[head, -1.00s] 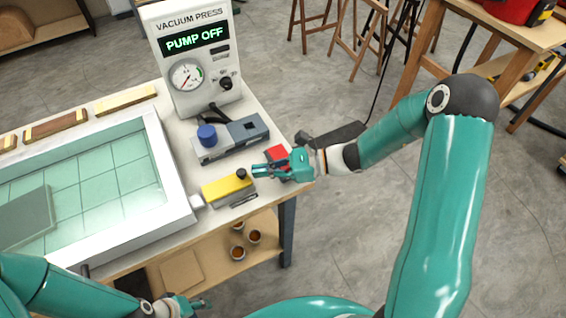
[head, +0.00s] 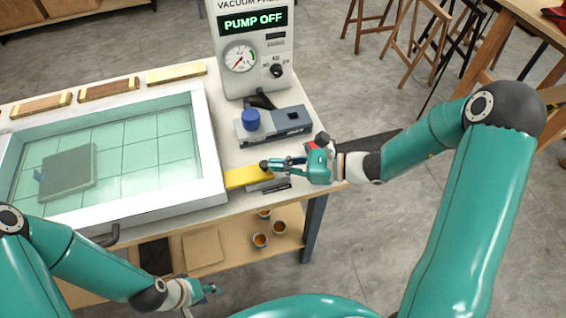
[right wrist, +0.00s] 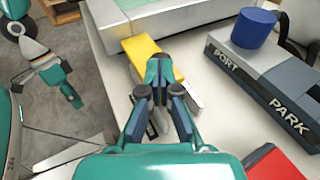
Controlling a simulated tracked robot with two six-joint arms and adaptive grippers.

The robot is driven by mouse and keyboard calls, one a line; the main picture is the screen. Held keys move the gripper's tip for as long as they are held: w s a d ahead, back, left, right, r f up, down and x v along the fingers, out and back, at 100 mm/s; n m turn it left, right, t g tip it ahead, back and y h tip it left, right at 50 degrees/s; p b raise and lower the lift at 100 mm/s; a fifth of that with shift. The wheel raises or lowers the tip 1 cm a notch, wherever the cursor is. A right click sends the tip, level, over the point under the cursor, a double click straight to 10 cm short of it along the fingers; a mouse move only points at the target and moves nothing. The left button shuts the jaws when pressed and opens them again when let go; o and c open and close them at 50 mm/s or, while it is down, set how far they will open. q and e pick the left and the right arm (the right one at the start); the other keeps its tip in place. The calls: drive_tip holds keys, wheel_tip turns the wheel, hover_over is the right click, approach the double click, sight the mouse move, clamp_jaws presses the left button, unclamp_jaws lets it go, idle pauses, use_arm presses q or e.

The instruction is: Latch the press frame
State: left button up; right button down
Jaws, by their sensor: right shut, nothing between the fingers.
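The press frame (head: 216,150) is a white rectangular frame around a greenish sheet, lying flat on the bench. A yellow sliding latch (head: 240,177) reaches against its right side, with a grey base (head: 260,186) showing beyond its near edge. The latch also shows in the right wrist view (right wrist: 139,48). A black knob (head: 264,165) stands near its right end.
A grey port unit (head: 290,118) with a blue cap (head: 251,119) stands behind the latch. The vacuum press console (head: 250,50) reads PUMP OFF. A red block (right wrist: 277,165) lies by my right wrist. Wooden strips (head: 176,73) lie along the bench's back.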

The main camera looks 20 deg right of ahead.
drive_tip(key=shift+s+a, duration=0.1)
drive_tip(key=shift+a, duration=0.05)
drive_tip(key=shift+s+d+r, duration=0.15)
drive_tip(key=shift+s+d, duration=0.05)
drive_tip(key=shift+d, duration=0.35)
drive_tip(key=p+v, duration=0.1)
drive_tip(key=v, duration=0.2)
drive_tip(key=shift+d, duration=0.3)
drive_tip(key=b+v, duration=0.1)
drive_tip(key=v, duration=0.8)
drive_tip(key=shift+s, duration=0.2)
drive_tip(key=shift+d, duration=0.1)
